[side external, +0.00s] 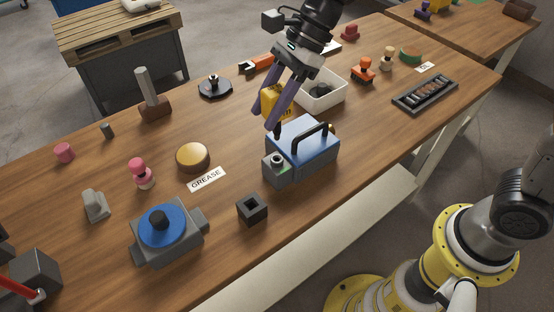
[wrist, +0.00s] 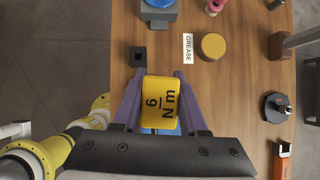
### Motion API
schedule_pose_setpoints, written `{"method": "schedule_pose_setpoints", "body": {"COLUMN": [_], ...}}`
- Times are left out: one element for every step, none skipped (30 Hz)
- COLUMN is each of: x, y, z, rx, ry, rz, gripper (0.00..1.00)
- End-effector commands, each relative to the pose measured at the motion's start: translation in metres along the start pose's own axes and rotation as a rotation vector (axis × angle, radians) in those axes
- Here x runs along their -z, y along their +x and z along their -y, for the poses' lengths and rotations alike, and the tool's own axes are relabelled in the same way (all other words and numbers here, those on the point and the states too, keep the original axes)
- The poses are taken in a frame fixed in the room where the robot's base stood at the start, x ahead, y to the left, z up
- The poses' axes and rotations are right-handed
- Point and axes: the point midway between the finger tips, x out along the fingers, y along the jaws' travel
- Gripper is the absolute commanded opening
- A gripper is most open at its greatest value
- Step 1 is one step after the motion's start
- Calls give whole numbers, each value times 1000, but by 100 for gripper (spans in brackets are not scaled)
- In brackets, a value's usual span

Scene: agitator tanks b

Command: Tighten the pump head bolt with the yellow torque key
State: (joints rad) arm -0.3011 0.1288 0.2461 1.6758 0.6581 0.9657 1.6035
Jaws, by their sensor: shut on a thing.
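The yellow torque key (side external: 272,101) is between the purple fingers of my gripper (side external: 275,112), which is shut on it. The pump head bolt (side external: 277,159) shows as a round fitting on that head. The key's tip appears above it and apart from it. In the wrist view the key hides most of the pump.
A white bin (side external: 328,104) stands right behind the pump. A black square socket block (side external: 252,209), a grease label (side external: 207,179) and a tan round lid (side external: 193,156) lie to the left. A blue-topped grey unit (side external: 165,233) sits at front left.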

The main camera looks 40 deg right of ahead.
Motion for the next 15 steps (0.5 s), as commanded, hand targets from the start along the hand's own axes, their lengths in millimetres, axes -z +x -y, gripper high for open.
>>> {"method": "schedule_pose_setpoints", "body": {"x": [0,0,0,0,0,0,0,0,1,1,1,1,1,1,1], "y": [0,0,0,0,0,0,0,0,0,0,0,0,-1,-1,-1], "z": [0,0,0,0,0,0,0,-1,-2,-3,-4,-5,-6,-6,-7], "rx": [1,1,-3,-11,-23,-47,-69,-96,-133,-159,-185,-215,-235,-251,-268], "ry": [-1,-1,-8,-19,-37,-72,-106,-147,-203,-245,-284,-333,-363,-390,-418], "rz": [1,1,1,1,1,1,1,1,2,2,2,2,3,2,1], "gripper": [0,0,0,0,0,0,0,0,0,0,0,0,0,0,0]}}
